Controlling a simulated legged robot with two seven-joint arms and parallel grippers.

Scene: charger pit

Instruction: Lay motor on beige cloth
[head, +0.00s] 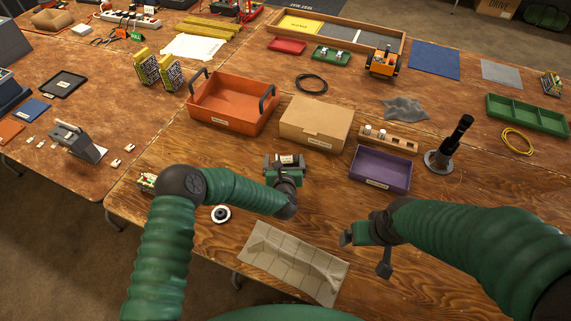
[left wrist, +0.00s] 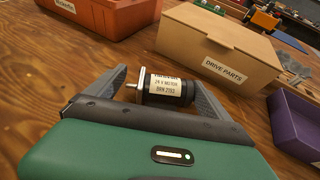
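The motor (head: 286,160), a black cylinder with a white label and a short shaft, is near the table's middle. My left gripper (head: 285,165) reaches over it with its fingers spread at its two ends. In the left wrist view the motor (left wrist: 164,88) lies between the fingers, with a small gap at its shaft end; its other end is close to the right finger, and I cannot tell whether they touch. The beige cloth (head: 262,262), creased, lies at the table's front edge. My right gripper (head: 364,254) is open and empty right of the cloth.
A cardboard box (head: 316,122) stands just behind the motor, an orange bin (head: 232,105) behind left, a purple tray (head: 380,169) to the right. Bare wood lies between motor and cloth.

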